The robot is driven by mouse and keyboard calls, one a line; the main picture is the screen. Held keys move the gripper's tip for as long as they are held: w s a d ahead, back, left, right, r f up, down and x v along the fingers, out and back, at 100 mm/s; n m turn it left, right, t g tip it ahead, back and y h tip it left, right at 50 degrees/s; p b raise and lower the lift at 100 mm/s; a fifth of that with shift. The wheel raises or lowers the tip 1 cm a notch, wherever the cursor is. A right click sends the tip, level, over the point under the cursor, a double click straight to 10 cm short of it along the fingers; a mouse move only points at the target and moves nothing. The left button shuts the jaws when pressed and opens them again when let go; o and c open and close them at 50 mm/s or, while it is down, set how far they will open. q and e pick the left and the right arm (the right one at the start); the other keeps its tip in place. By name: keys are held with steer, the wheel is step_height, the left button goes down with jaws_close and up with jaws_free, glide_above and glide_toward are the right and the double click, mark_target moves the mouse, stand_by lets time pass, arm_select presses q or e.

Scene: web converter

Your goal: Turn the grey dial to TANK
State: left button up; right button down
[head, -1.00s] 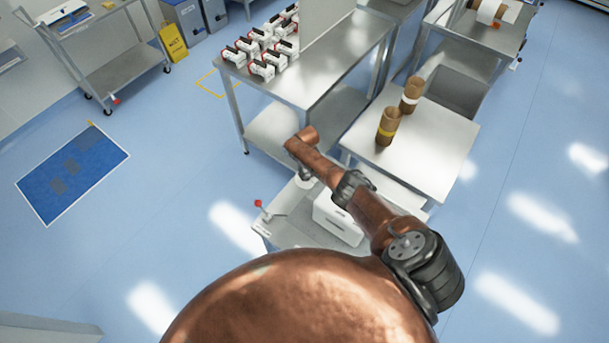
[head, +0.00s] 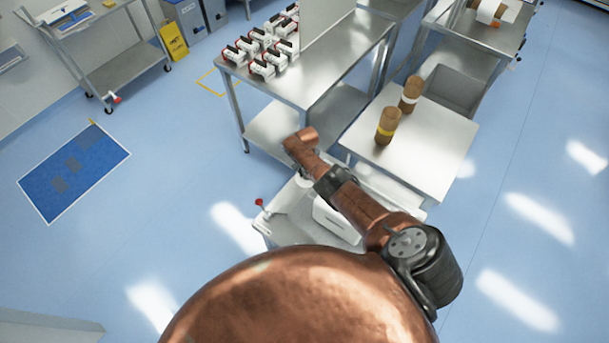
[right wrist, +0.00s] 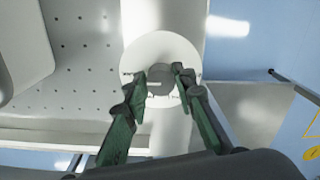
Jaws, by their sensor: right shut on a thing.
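The grey dial (right wrist: 158,80) sits on a round white plate (right wrist: 142,52) in the right wrist view. A short pale mark shows on the dial's left side. The labels around it are too small to read. My right gripper (right wrist: 160,74) has one finger at the left and one at the right of the dial, and is shut on it. In the head view my copper right arm reaches over a white and steel machine (head: 290,227); the arm hides the dial and the fingers there. My left gripper is in neither view.
A red-tipped lever (head: 259,203) stands at the machine's left edge. A steel table (head: 325,80) with several white and black devices stands behind. A side table (head: 440,155) at right holds two brown rolls (head: 388,126). The blue floor at left is mostly open.

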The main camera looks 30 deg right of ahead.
steer(key=shift+s+d+f+m, duration=0.2)
steer(key=shift+s+m, duration=0.2)
steer(key=shift+d, duration=0.15)
steer(key=c, duration=1.6)
jaws_free()
steer(key=shift+w+r, duration=0.1)
steer(key=shift+w, duration=0.1)
steer(key=shift+w+a+r, duration=0.1)
steer(key=shift+a, duration=0.1)
steer(key=shift+w+a+r, duration=0.25)
steer(key=shift+a+r, duration=0.2)
steer(key=shift+r, duration=0.05)
step_height(320, 180, up, 11)
steer(key=d, duration=0.1)
steer(key=shift+s, duration=0.3)
